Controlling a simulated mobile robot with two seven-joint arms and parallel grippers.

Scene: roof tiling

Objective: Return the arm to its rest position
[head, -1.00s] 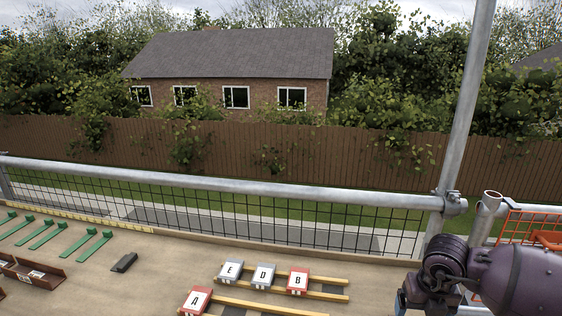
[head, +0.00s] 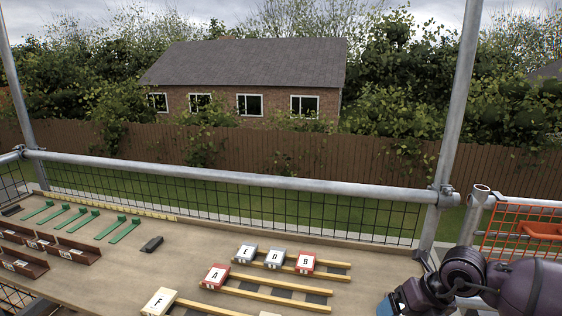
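My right arm shows as a purple and dark link at the lower right edge of the head view. Its gripper is below the picture and cannot be seen. My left arm and gripper are not in view. Lettered tiles lie on wooden battens on the board: grey E (head: 246,253), grey D (head: 275,259), red B (head: 305,262), red A (head: 215,276) and cream F (head: 158,302). The arm is to the right of the tiles, apart from them.
Brown trays (head: 77,250) and green strips (head: 84,224) lie at the left of the work board (head: 118,285). A small dark block (head: 151,244) lies between them and the tiles. A metal guard rail (head: 290,182) with mesh runs behind, and a pole (head: 452,130) stands at right.

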